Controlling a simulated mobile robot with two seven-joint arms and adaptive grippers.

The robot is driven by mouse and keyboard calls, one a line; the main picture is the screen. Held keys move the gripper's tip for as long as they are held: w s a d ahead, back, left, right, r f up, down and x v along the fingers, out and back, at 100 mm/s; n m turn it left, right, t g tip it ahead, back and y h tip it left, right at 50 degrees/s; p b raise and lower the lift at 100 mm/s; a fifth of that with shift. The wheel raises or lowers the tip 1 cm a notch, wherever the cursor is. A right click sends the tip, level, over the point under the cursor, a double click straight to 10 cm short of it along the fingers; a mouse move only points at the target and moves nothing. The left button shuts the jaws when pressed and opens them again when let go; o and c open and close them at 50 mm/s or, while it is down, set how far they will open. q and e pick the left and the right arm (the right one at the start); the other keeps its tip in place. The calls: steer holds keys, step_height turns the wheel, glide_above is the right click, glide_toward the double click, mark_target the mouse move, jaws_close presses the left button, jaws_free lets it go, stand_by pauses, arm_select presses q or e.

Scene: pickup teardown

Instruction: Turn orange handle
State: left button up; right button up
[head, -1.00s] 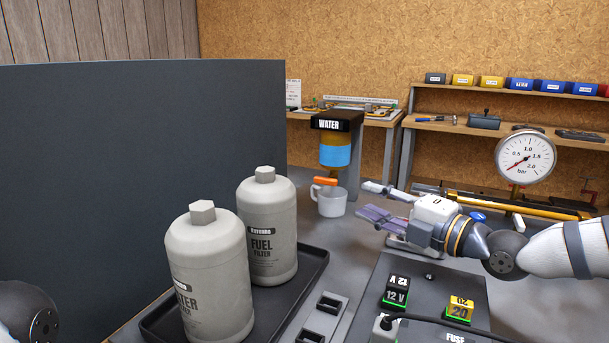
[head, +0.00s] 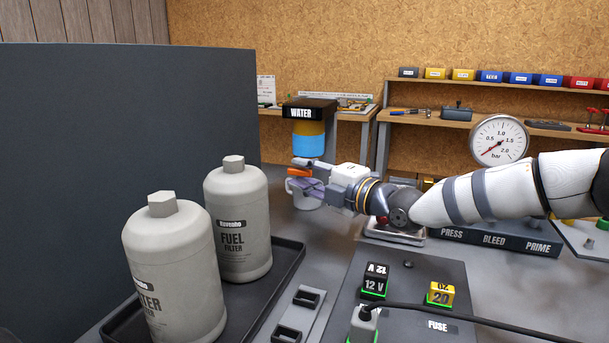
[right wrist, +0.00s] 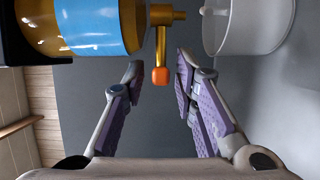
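The orange handle (head: 298,172) sits below the water separator (head: 309,135), which has a black WATER top and a blue and amber bowl. In the right wrist view the handle's orange end (right wrist: 160,76) hangs from a brass valve (right wrist: 162,16), between the spread fingertips and slightly beyond them. My right gripper (head: 301,176) is open and empty, its fingers around the handle's end in the head view. Contact is not visible. The white cup (head: 304,195) stands under the separator, partly hidden by the gripper. My left gripper is not in view.
Two filter canisters (head: 238,225) stand in a black tray (head: 285,262) at left. A pressure gauge (head: 499,142) and a fuse panel (head: 415,285) lie to the right. A dark upright panel (head: 120,150) closes off the left side.

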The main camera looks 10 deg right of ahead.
jaws_close()
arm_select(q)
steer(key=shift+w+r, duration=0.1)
arm_select(e)
steer(key=shift+r, duration=0.1)
